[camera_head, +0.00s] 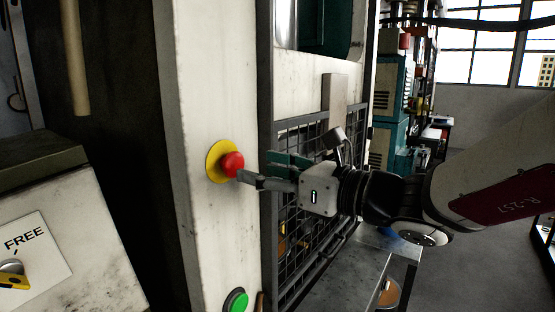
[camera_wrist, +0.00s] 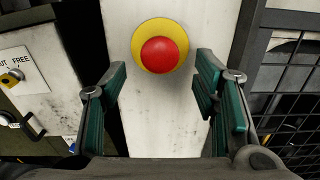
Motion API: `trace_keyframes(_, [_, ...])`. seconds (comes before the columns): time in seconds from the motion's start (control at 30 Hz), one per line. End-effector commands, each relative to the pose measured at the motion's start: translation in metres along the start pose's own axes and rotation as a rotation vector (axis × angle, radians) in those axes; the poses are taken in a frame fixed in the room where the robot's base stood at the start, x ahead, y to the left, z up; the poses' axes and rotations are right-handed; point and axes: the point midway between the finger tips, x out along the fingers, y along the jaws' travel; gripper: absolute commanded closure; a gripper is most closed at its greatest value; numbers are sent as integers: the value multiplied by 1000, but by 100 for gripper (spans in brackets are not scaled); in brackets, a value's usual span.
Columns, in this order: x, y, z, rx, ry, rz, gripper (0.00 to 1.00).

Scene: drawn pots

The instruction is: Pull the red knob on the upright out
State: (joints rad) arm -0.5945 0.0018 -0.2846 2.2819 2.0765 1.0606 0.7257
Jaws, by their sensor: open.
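The red knob (camera_head: 232,164) sits on a round yellow plate (camera_head: 214,160) on the white upright (camera_head: 206,60). In the wrist view the red knob (camera_wrist: 160,55) is in the upper middle, ahead of the fingers and between their lines. My gripper (camera_head: 262,172) comes from the right in the head view. One fingertip shows close beside the knob there; whether it touches I cannot tell. In the wrist view my gripper (camera_wrist: 160,75) is open, with one green-padded finger on each side and nothing held. The upright (camera_wrist: 150,115) shows between the fingers.
A green button (camera_head: 236,301) is lower on the upright. A mesh guard (camera_head: 300,215) stands right of the upright, behind my gripper. A grey box with a FREE label (camera_head: 24,240) and a yellow-handled switch (camera_head: 14,280) is at lower left. Floor is open at right.

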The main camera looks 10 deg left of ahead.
Motion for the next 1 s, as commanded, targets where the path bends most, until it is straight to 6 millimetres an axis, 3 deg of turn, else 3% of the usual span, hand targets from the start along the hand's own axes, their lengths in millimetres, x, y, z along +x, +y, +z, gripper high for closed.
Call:
trace_keyframes(0.2, [42,1,0,-1,2,2,45])
trace_keyframes(0.4, [66,1,1,-1,0,1,45])
trace_keyframes(0.83, [74,0,0,-2,0,0,45])
trace_keyframes(1.0, [74,0,0,-2,0,0,84])
